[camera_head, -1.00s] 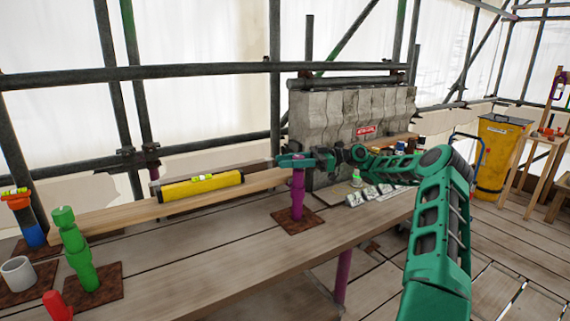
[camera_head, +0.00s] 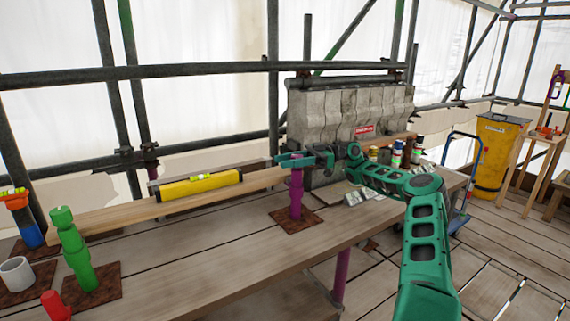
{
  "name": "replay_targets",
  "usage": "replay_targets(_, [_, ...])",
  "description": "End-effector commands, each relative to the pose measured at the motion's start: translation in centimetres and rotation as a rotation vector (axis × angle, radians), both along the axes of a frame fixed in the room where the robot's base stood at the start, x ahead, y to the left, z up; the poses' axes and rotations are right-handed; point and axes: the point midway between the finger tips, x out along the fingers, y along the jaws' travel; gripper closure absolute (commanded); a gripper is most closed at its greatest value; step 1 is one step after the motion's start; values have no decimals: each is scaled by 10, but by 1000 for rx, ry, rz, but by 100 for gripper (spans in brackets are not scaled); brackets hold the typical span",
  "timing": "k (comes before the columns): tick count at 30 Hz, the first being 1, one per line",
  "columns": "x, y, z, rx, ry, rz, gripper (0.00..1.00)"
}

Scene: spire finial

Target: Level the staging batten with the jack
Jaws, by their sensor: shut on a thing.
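The wooden staging batten (camera_head: 110,218) runs along the bench from the left to behind the purple jack. A yellow spirit level (camera_head: 198,184) lies on it; its bubble is too small to read. The purple jack (camera_head: 296,198) stands upright on a rusty square plate near the batten's right part. My gripper (camera_head: 297,160) is at the jack's top, shut on it; the fingers hide the exact grip. A segmented green post (camera_head: 76,252) stands on another rusty plate at the left, in front of the batten. Whether the batten is level I cannot tell.
A grey stone block (camera_head: 345,118) with a red label stands behind my gripper. Several small bottles (camera_head: 396,152) are to its right. A white cup (camera_head: 18,272) and a red piece (camera_head: 56,306) are at the front left. A yellow bin (camera_head: 498,155) stands at the right.

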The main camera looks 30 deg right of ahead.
Motion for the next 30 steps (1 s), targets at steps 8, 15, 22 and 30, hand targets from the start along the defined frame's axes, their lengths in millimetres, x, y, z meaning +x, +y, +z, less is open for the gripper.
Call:
replay_targets(8, [3, 0, 3, 5, 3, -7, 63])
replay_targets(15, [1, 0, 2, 3, 2, -3, 49])
replay_targets(22, [1, -2, 2, 4, -1, 0, 49])
replay_targets(30, [-1, -21, 2, 6, -4, 1, 49])
